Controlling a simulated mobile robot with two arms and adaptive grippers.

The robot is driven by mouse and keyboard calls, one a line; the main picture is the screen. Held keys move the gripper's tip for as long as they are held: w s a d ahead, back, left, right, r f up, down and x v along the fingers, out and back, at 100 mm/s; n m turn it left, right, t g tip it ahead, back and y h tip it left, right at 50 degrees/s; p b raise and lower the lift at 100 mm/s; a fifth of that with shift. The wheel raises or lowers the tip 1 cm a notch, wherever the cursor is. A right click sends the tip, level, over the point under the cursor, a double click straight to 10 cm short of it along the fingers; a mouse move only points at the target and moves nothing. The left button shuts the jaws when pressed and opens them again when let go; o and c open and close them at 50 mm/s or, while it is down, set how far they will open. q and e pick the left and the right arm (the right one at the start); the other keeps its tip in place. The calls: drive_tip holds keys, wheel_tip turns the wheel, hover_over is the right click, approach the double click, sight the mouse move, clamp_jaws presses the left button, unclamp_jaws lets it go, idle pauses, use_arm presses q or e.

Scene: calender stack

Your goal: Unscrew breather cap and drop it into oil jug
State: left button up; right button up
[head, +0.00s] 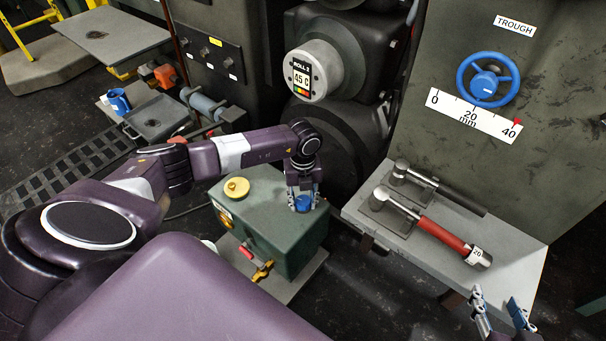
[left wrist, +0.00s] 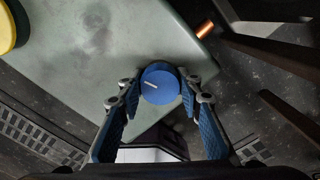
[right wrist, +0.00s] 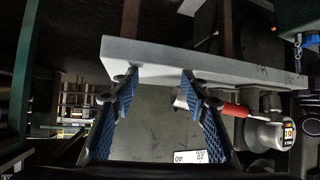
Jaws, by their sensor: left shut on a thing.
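The blue breather cap (head: 303,203) sits on the top of the green box (head: 268,212), near its right corner. My left gripper (head: 303,205) points down over it, with its fingers closed on the cap's sides. The left wrist view shows the cap (left wrist: 160,84) with a white line on its top, between the two fingertips (left wrist: 160,92). A blue container (head: 118,102), which looks like the oil jug, stands at the far left by a grey tray. My right gripper (head: 502,308) is open and empty near the front of the grey bench.
A yellow cap (head: 237,187) sits on the same box. A red-handled wrench (head: 440,232) and a dark-handled one lie on the grey bench (head: 515,245). A large roll (head: 318,70) stands behind the box.

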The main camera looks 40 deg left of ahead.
use_arm(q)
drive_tip(key=shift+n+p, duration=0.4)
drive_tip(key=shift+n, duration=0.2)
use_arm(e)
drive_tip(key=shift+s+d+f+g+h, duration=0.15)
drive_tip(key=shift+s+d+f+g, duration=0.15)
drive_tip(key=shift+s, duration=0.2)
drive_tip(key=shift+s+d+f+g+h, duration=0.15)
drive_tip(key=shift+s+d+g, duration=0.1)
drive_tip(key=shift+s+g, duration=0.2)
use_arm(q)
drive_tip(key=shift+n+p, duration=0.3)
use_arm(e)
drive_tip(key=s+d+f+g, duration=0.2)
drive_tip(key=s+f+g, duration=0.2)
drive_tip(key=s+f, duration=0.3)
drive_tip(key=shift+s+f+h, duration=0.3)
drive_tip(key=shift+s+h, duration=0.1)
drive_tip(key=shift+s, duration=0.05)
